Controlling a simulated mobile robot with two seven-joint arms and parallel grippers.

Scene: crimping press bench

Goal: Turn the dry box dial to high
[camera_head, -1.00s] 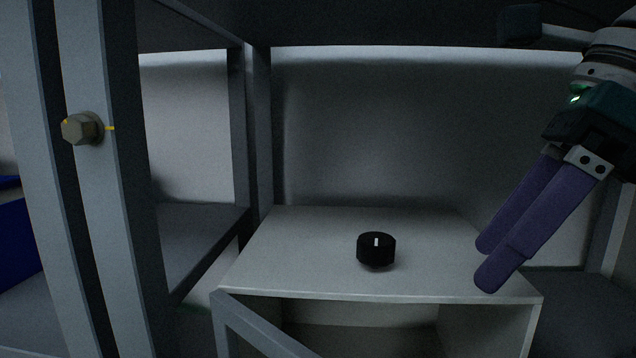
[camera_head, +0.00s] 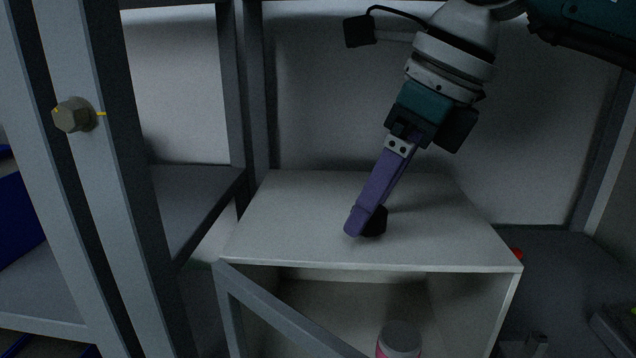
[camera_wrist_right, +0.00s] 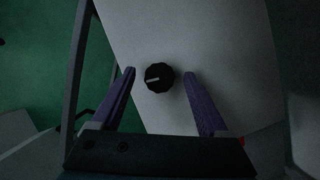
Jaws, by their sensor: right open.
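The dry box (camera_head: 460,235) is a light grey box with an open front below its top. Its black dial (camera_head: 377,222) sits on the top and is partly hidden behind my right gripper's purple fingers in the head view. In the right wrist view the whole dial (camera_wrist_right: 159,77) shows, with a white mark pointing to the left. My right gripper (camera_head: 362,222) is open, and it also shows in the right wrist view (camera_wrist_right: 160,72). Its fingers stand on either side of the dial, with a visible gap on each side. My left gripper is not in view.
A grey frame post with a hex knob (camera_head: 74,115) stands at the left. A grey bar (camera_head: 285,318) crosses in front of the box's opening. A white-capped bottle (camera_head: 399,338) stands inside the box. A small red thing (camera_head: 517,254) shows behind its right edge.

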